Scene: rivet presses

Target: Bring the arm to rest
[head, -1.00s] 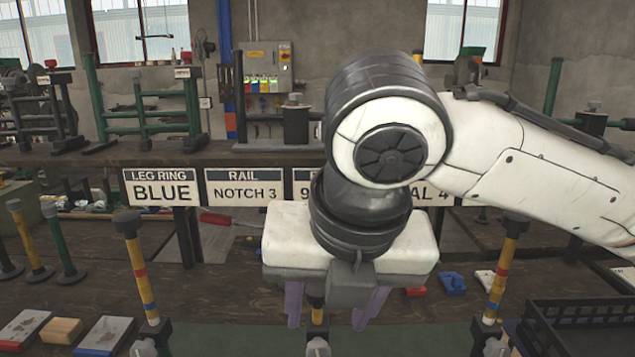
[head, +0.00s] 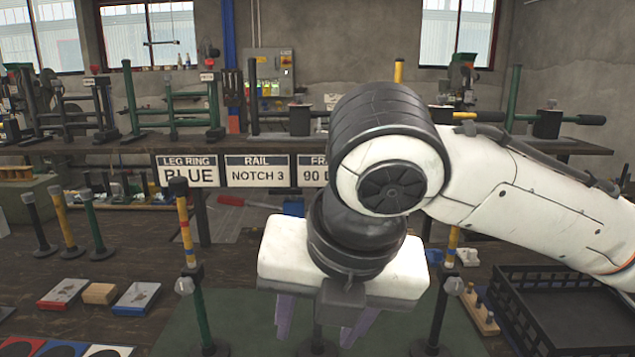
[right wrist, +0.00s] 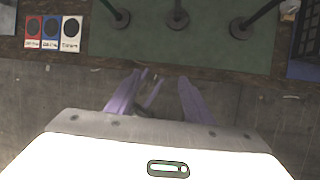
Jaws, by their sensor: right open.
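My right arm reaches in from the right in the head view, with its gripper (head: 322,320) pointing down. In the right wrist view the open gripper (right wrist: 155,92) is over the grey floor, just off the near edge of the work table (right wrist: 70,62). It touches nothing that I can see. My left gripper is not in view.
Posts with dark feet stand on a green mat (head: 180,330); the nearest foot (right wrist: 178,20) is beyond my fingers. A black tray (head: 575,300) lies right, coloured cards (right wrist: 50,30) left. Signs (head: 187,170) hang behind. The floor before the table looks clear.

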